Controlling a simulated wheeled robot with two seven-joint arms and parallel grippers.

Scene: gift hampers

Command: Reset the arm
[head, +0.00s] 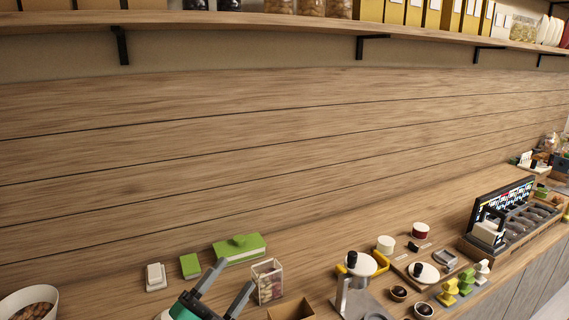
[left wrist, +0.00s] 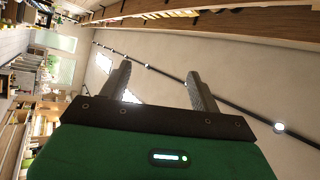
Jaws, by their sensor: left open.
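My left gripper (head: 222,285) comes in at the bottom of the head view, over the front of the counter. Its two grey fingers are spread apart with nothing between them. In the left wrist view the left gripper (left wrist: 160,85) also shows open and empty, its fingers pointing toward the ceiling and a track of lamps. My right gripper is not in view.
A clear box (head: 268,281) stands close beside the left gripper's right finger. Green boxes (head: 239,248) and a white item (head: 155,276) lie behind it. A bowl (head: 28,303) is at left, a metal stand (head: 355,285) at right. A shelf (head: 250,22) runs above.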

